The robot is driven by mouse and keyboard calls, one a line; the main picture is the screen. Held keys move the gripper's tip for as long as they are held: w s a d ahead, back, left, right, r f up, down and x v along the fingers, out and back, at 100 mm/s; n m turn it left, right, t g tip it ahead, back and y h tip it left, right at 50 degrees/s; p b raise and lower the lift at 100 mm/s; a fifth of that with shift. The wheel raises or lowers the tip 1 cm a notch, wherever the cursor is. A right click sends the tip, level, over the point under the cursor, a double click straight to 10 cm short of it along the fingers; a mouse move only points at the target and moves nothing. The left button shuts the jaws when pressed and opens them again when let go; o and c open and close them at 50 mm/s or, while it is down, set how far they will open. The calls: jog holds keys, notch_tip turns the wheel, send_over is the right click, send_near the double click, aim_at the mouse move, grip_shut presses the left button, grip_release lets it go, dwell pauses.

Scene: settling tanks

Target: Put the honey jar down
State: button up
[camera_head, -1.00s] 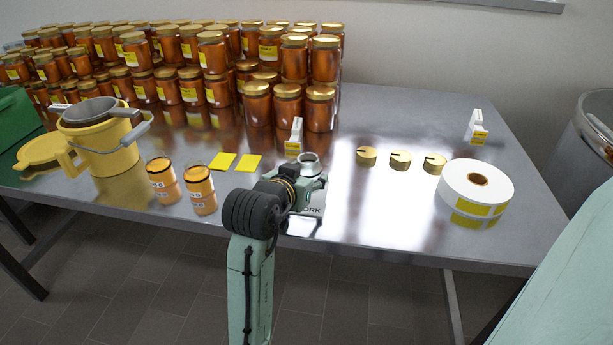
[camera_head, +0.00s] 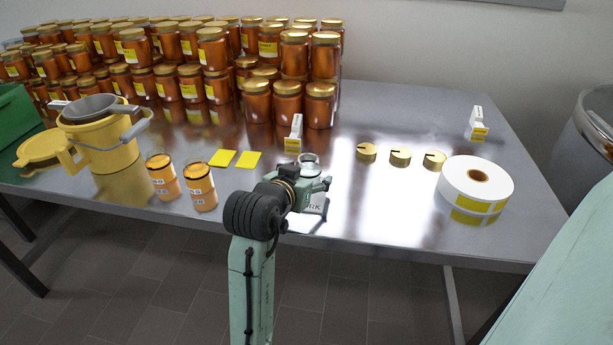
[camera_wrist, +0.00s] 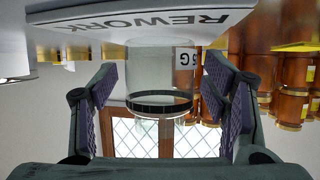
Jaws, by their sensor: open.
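A clear glass jar (camera_wrist: 160,70) with a white label stands on the white REWORK card (camera_wrist: 140,22); the wrist view shows this upside down. In the head view the jar's rim (camera_head: 309,159) shows just beyond my gripper (camera_head: 312,184), and the card (camera_head: 316,205) lies partly under it near the table's front edge. In the wrist view my gripper (camera_wrist: 160,100) is open, with one finger on each side of the jar and visible gaps between. The jar's lower part is hidden by my gripper in the head view.
A small white stand (camera_head: 295,134) is just behind. Gold lids (camera_head: 400,157) and a label roll (camera_head: 477,184) are right. Stacked honey jars (camera_head: 287,103) fill the back left.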

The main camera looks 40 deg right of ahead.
jog(key=shift+r, duration=0.3)
jog(key=b+v, duration=0.1)
jog(key=v, duration=0.5)
jog(key=b+v, duration=0.1)
jog(key=v, duration=0.2)
jog(key=shift+s+a+f+b, duration=0.15)
jog(key=shift+s+a+b, duration=0.05)
jog(key=shift+a+b, duration=0.2)
jog(key=b, duration=0.4)
jog(key=shift+s+a, duration=0.1)
jog(key=shift+a, duration=0.15)
jog(key=shift+s+a+r+b, duration=0.3)
jog(key=shift+a+r+b, duration=0.1)
jog(key=shift+b, duration=0.8)
jog(key=shift+s+a+r, duration=0.1)
jog(key=shift+a+r, duration=0.05)
jog(key=shift+r, duration=0.05)
